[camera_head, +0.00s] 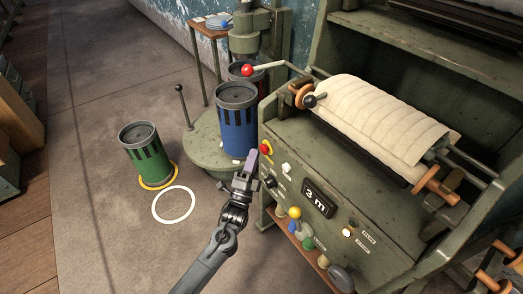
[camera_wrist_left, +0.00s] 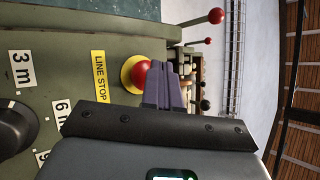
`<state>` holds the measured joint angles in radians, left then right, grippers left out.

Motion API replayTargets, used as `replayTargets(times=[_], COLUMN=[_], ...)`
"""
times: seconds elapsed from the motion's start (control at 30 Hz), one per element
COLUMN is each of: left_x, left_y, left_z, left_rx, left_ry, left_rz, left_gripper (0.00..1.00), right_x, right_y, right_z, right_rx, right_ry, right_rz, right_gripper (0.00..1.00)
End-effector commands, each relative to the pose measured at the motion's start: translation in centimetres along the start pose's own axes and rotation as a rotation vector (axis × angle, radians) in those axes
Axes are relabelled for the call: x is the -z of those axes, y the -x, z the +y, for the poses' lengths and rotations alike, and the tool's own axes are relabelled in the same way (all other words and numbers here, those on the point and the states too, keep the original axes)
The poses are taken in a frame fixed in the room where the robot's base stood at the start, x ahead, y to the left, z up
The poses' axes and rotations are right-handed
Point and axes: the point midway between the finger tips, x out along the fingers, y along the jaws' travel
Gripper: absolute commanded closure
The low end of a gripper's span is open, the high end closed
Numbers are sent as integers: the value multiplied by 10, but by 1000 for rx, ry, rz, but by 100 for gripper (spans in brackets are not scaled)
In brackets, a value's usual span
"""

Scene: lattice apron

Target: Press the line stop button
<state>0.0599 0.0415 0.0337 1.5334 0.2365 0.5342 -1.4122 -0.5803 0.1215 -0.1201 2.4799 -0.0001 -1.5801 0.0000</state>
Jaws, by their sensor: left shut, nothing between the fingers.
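The line stop button (camera_head: 266,148) is a red knob on a yellow base on the front panel of the green machine. In the left wrist view the red button (camera_wrist_left: 139,74) shows beside a yellow label (camera_wrist_left: 99,76) reading LINE STOP. My left gripper (camera_head: 250,162) is shut and empty, its purple-grey fingers pointing up toward the panel just left of the button. In the wrist view its fingertips (camera_wrist_left: 158,82) overlap the button's right edge. I cannot tell whether they touch it. My right gripper is in neither view.
A red-balled lever (camera_head: 247,70) sticks out above. A blue bin (camera_head: 237,125) and a green bin (camera_head: 145,155) stand left.

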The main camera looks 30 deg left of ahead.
Motion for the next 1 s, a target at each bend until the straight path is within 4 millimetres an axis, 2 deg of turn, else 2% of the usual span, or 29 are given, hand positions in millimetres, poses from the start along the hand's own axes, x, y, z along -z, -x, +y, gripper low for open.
replayTargets(times=[1.0], left_x=[6], left_y=[-7], left_z=[5], left_rx=[-1], left_ry=[1], left_rz=[1], left_gripper=[100], right_x=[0], right_y=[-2], right_z=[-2], right_rx=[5], right_ry=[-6], right_rz=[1], right_gripper=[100])
